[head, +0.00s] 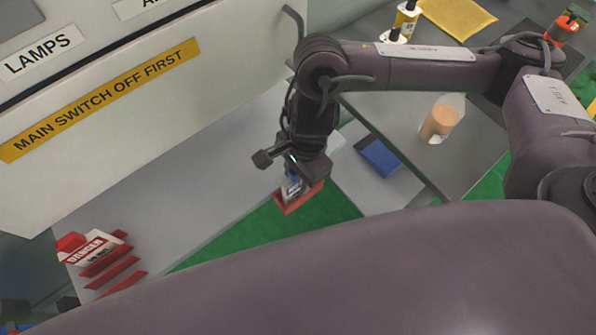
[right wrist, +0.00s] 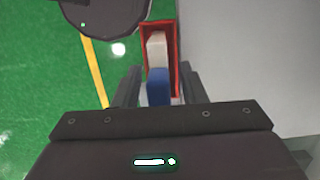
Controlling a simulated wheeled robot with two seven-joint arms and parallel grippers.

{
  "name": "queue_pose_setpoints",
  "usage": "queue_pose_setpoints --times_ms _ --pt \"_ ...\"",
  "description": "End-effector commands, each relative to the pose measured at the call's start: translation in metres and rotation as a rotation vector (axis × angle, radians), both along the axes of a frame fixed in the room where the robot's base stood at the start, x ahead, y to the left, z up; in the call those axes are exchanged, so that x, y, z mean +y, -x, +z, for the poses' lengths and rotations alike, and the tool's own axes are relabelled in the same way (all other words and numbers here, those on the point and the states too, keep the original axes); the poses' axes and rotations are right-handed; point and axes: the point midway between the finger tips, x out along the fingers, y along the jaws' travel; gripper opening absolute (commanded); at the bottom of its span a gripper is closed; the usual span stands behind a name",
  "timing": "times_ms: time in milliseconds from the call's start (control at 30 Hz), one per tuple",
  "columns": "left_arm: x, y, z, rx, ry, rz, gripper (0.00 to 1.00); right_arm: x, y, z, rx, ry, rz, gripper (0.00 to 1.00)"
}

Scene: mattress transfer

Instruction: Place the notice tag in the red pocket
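The notice tag (head: 291,186), white and blue, stands in the red pocket (head: 297,201) below my right gripper (head: 298,172) in the head view. In the right wrist view, the tag (right wrist: 158,75) has a white far part and a blue near part. It lies partly inside the red-walled pocket (right wrist: 171,35). My right gripper (right wrist: 158,88) has a finger on each side of the tag, with visible gaps, so it looks open around it. The tag's lower end is hidden. My left gripper is not in view.
A pale cabinet (head: 150,120) with labels stands at left. A red and white danger tag (head: 92,248) and red slats sit at lower left. A blue item (head: 380,157) and a container with orange contents (head: 440,120) are on grey surfaces at right. The floor (head: 270,230) is green.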

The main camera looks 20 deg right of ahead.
Motion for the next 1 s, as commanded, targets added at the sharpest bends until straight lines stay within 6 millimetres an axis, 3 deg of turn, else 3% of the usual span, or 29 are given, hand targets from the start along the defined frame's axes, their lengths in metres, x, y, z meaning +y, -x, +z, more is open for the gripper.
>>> queue_pose_setpoints --times_ms 233,700,1000 --pt "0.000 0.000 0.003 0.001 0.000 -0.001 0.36 -0.002 -0.002 0.015 -0.005 -0.001 0.000 0.38" --pt "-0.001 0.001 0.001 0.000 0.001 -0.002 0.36 -0.013 -0.006 0.092 -0.007 0.000 0.001 0.38" --pt "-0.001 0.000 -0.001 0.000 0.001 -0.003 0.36 -0.017 -0.006 0.119 -0.001 0.001 0.000 0.38"
